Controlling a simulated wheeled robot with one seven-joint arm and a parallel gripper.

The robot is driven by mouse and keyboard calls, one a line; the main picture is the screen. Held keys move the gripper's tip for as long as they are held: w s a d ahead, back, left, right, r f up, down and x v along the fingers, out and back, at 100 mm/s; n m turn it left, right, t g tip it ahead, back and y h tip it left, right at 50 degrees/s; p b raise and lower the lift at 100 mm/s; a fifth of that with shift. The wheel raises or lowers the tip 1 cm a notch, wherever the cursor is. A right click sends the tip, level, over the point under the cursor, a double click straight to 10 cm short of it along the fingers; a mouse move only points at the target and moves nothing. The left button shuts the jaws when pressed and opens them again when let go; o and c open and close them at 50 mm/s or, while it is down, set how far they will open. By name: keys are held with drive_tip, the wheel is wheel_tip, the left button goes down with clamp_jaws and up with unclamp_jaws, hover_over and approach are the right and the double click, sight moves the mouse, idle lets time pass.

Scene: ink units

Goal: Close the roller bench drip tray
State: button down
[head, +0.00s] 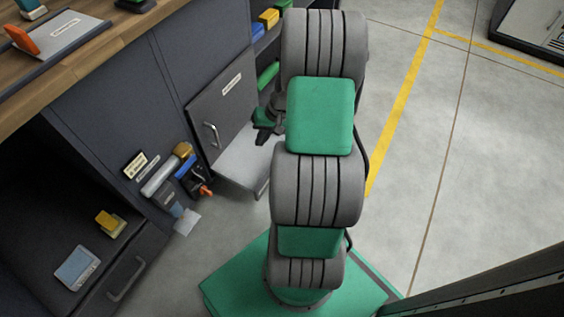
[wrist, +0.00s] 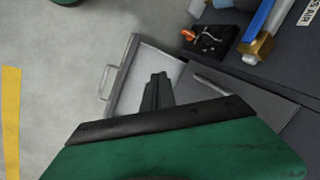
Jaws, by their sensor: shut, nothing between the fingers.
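A pale, shallow tray (head: 245,162) is pulled out of the dark bench front, low down beside a panel with a bar handle (head: 211,135). It looks like the drip tray; the label on the panel is too small to read. The tray's own handle (head: 262,188) is at its outer edge. The tray also shows in the wrist view (wrist: 137,90), with its handle (wrist: 107,83) on the left. My gripper (head: 261,136) is shut and empty, over the tray in both views (wrist: 158,76). I cannot tell whether it touches. My arm hides part of the tray's right side.
Tools and a blue item (head: 186,168) hang on the bench front left of the tray. A lower drawer (head: 112,272) at bottom left has a bar handle. Shelves with coloured boxes (head: 269,18) are behind my arm. Open grey floor (head: 440,130) lies to the right.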

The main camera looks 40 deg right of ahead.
drive_tip(key=s+d+f+m+t+p, duration=0.1)
drive_tip(key=s+d+f+m+t, duration=0.1)
drive_tip(key=s+d+f+m, duration=0.3)
drive_tip(key=s+d+f+t, duration=0.2)
drive_tip(key=d+f, duration=0.2)
drive_tip(key=f, duration=0.4)
drive_tip(key=s+d+f+m+t+p, duration=0.1)
drive_tip(key=s+d+f+m+t, duration=0.1)
drive_tip(key=s+d+f+m, duration=0.3)
drive_tip(key=w+a+f+b, duration=0.1)
drive_tip(key=w+f, duration=0.1)
drive_tip(key=w, duration=0.2)
drive_tip(key=w+a+f+n+b, duration=0.1)
drive_tip(key=w+f+b, duration=0.1)
drive_tip(key=w+f, duration=0.1)
drive_tip(key=w+a+f+n+b, duration=0.1)
drive_tip(key=w+a+f+b, duration=0.1)
drive_tip(key=w, duration=0.3)
drive_tip(key=shift+a+f, duration=0.1)
drive_tip(key=shift+f, duration=0.15)
drive_tip(key=shift+w+r, duration=0.1)
drive_tip(key=shift+w, duration=0.1)
drive_tip(key=shift+a, duration=0.1)
